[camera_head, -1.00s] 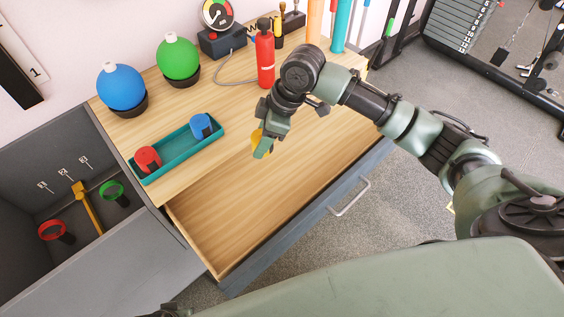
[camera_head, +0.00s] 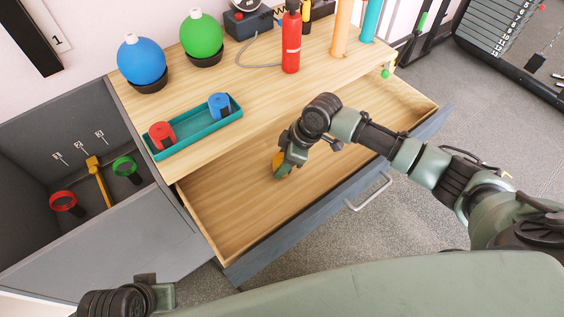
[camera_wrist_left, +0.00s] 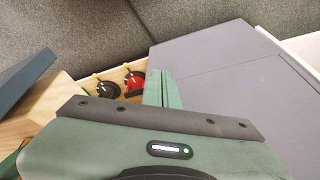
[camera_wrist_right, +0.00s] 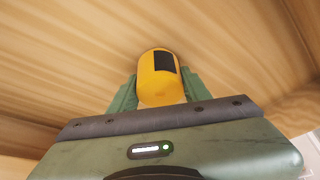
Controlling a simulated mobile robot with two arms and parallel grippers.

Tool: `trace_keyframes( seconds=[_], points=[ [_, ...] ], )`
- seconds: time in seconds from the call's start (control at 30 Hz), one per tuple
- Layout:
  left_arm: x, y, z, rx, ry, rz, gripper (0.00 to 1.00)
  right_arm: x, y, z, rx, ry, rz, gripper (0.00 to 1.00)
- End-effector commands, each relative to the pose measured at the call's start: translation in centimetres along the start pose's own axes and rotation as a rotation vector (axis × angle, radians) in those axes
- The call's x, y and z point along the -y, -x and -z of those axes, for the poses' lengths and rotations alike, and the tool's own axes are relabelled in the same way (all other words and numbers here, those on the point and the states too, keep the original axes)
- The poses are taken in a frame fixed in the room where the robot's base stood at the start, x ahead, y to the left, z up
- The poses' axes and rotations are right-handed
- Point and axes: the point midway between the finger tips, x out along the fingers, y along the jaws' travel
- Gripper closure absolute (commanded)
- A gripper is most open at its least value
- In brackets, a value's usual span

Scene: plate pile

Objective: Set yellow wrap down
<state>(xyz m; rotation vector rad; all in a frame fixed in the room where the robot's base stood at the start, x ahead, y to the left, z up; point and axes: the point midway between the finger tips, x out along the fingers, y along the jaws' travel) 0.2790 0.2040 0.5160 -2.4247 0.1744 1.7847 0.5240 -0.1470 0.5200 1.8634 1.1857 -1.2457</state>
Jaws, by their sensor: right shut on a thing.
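The yellow wrap (camera_head: 278,160) is a short roll with a dark patch, clear in the right wrist view (camera_wrist_right: 155,80). My right gripper (camera_head: 283,168) is shut on it, one finger on each side, and holds it over the open drawer (camera_head: 230,212). I cannot tell whether the wrap touches the drawer floor. A red wrap (camera_head: 160,134) and a blue wrap (camera_head: 219,105) stand in a teal tray (camera_head: 192,133) on the wooden top. My left gripper (camera_wrist_left: 162,88) shows in the left wrist view with its fingers together and empty.
The drawer floor around my right gripper is bare. A red extinguisher-like bottle (camera_head: 291,42), a blue ball (camera_head: 141,59) and a green ball (camera_head: 201,36) stand on the top.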

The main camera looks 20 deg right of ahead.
Motion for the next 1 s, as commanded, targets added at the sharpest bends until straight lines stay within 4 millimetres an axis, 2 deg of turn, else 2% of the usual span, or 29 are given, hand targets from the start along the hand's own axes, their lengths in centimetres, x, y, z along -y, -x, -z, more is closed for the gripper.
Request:
trace_keyframes(
  seconds=[0.27, 0.3, 0.37, 0.4, 0.67, 0.8, 1.0],
  points=[
    [0.0, 0.0, 0.0, 0.001, 0.000, 0.000, 1.00, 0.0, -0.1, 0.0, -0.001, 0.000, 0.000, 0.93],
    [0.0, 0.0, 0.0, 0.001, 0.000, 0.000, 1.00, 0.0, -0.2, -0.1, -0.001, 0.000, 0.000, 0.50],
    [0.0, 0.0, 0.0, 0.001, 0.000, 0.000, 1.00, 0.0, -0.2, 0.0, -0.001, 0.000, 0.000, 0.33],
    [0.0, 0.0, 0.0, 0.001, 0.000, 0.000, 1.00, 0.0, -0.2, -0.1, -0.001, 0.000, 0.000, 0.31],
    [0.0, -0.1, 0.0, 0.001, 0.000, 0.001, 1.00, 0.0, -0.1, 0.0, -0.001, 0.001, 0.000, 0.31],
    [0.0, 0.1, 0.1, -0.002, 0.000, 0.000, 1.00, -0.1, 0.7, 0.1, -0.001, 0.001, -0.001, 0.31],
    [-0.2, -3.5, -0.3, 0.024, -0.002, -0.004, 1.00, -0.1, 4.2, 0.2, -0.001, 0.002, -0.003, 0.31]
  ],
)
